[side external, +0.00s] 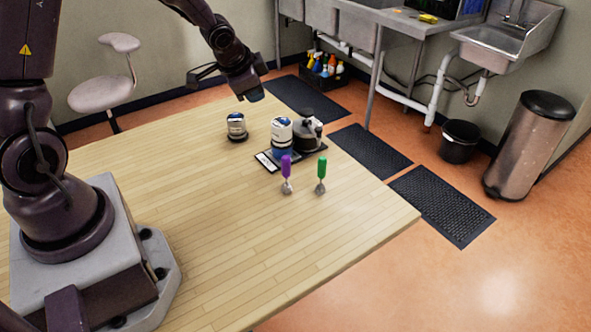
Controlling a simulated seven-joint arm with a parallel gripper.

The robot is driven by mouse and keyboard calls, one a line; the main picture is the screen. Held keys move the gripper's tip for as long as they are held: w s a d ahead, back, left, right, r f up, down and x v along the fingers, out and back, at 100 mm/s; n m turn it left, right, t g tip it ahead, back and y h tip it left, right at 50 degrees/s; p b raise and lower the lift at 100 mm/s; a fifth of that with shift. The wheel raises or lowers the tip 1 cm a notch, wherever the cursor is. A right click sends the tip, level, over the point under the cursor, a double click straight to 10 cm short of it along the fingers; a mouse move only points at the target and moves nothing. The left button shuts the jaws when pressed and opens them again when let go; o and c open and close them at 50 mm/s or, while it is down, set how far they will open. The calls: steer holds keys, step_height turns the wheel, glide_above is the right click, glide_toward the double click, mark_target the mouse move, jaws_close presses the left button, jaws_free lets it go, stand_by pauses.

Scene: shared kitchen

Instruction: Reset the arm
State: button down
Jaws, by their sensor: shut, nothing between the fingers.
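My gripper (251,94) hangs in the air above the far part of the wooden table (200,230), at the end of my dark arm. Its fingers point down and look shut, with nothing held. It is above and apart from a small can with a dark lower rim (237,127) on the table.
A blue and white canister (281,138), a dark round device (307,131) and a flat dark item (267,161) stand close together. The near and left tabletop is clear. A stool (103,90) is beyond.

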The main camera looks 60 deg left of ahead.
steer(key=s+d+r+n+h, duration=0.1)
steer(key=s+d+r+n, duration=0.1)
steer(key=s+d+r, duration=0.5)
steer(key=s+d+r+n+h, duration=0.1)
steer(key=s+d+r, duration=0.7)
steer(key=s+r, duration=0.2)
steer(key=shift+s+r+n, duration=0.15)
steer(key=shift+s+n, duration=0.25)
steer(key=shift+s, duration=0.8)
